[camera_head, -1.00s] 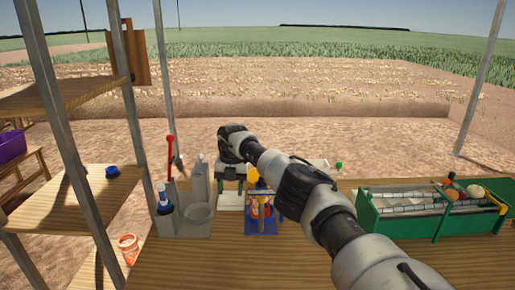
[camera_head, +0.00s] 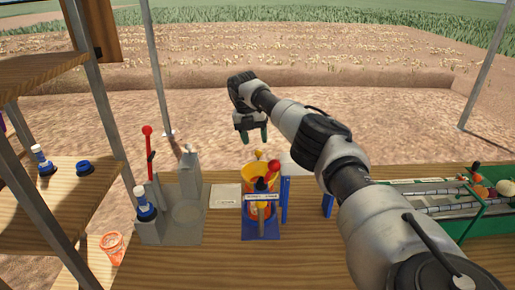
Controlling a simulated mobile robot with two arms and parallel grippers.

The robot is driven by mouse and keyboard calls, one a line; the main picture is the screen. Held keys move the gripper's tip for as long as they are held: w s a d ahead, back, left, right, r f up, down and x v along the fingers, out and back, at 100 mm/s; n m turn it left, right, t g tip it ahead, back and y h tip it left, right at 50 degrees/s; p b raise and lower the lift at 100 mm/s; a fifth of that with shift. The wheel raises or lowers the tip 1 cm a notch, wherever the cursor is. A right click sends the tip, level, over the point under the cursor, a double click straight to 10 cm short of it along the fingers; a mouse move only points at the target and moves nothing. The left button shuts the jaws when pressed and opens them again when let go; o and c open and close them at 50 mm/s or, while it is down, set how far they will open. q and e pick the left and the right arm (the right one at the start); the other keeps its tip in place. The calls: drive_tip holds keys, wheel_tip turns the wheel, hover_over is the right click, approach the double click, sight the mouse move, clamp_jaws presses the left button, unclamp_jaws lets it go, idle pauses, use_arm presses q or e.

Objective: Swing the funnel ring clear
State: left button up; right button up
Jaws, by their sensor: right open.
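A yellow-orange funnel (camera_head: 259,172) sits upright in a small blue stand (camera_head: 262,229) on the wooden bench. Red knobs (camera_head: 273,166) show at its right rim and front, and an orange piece shows low inside the stand. I cannot tell the ring apart from the funnel body at this size. My right gripper (camera_head: 254,138) hangs fingers-down above and behind the funnel in the picture, apart from it. Its two dark green fingers are spread with nothing between them. My left gripper is not in view.
A grey fixture (camera_head: 185,212) with a red-knobbed lever (camera_head: 148,150) and a blue-white bottle (camera_head: 144,204) stands left of the funnel. A pale plate (camera_head: 225,196) lies between them. Wooden shelves and a metal post stand left.

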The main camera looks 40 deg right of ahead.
sight(259, 172)
drive_tip(key=shift+s+d+f+p, duration=0.1)
drive_tip(key=shift+d+f, duration=0.05)
drive_tip(key=shift+f, duration=0.7)
drive_tip(key=shift+s+d+f+p, duration=0.1)
drive_tip(key=shift+f, duration=0.7)
drive_tip(key=shift+s+d+f+p, duration=0.1)
drive_tip(key=shift+d+f, duration=0.05)
drive_tip(key=shift+f, duration=0.7)
clamp_jaws()
